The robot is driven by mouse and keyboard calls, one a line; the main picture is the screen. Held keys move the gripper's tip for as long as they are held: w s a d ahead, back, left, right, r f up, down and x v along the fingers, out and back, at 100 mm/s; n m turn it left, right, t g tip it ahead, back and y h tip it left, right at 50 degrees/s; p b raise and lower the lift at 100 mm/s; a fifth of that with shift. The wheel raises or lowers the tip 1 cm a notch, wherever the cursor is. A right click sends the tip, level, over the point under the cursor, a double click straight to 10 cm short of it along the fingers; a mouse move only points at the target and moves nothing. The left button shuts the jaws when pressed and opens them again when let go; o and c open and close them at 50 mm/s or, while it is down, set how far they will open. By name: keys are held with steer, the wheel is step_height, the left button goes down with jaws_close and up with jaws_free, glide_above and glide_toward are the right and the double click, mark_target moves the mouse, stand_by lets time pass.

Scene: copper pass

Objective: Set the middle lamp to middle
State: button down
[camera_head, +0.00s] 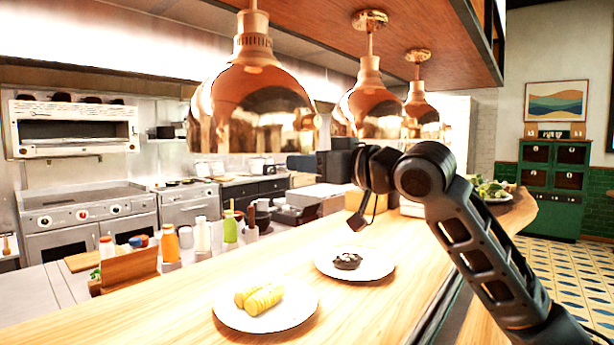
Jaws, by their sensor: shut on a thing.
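Three copper lamps hang in a row under the wooden canopy. The middle lamp (369,98) hangs behind the near lamp (254,105) and in front of the far lamp (418,105). It is upright on a short copper stem, and the near lamp is close to its left edge. My gripper (364,178) is at the lower rim of the middle lamp, with my arm reaching up from the lower right.
Below is a wooden counter (374,309) with a plate of yellow food (225,314) and a plate with a dark item (385,265). Sauce bottles (170,244) and a wooden holder (130,269) stand along the left edge. The canopy (440,35) is above.

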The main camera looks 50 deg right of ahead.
step_height(320, 180, up, 2)
steer(key=shift+r, duration=0.1)
steer(key=c, duration=0.9)
jaws_free()
steer(key=shift+s, duration=0.1)
steer(key=shift+s+d+b, duration=0.15)
steer(key=shift+s+b, duration=0.6)
steer(key=shift+s, duration=3.1)
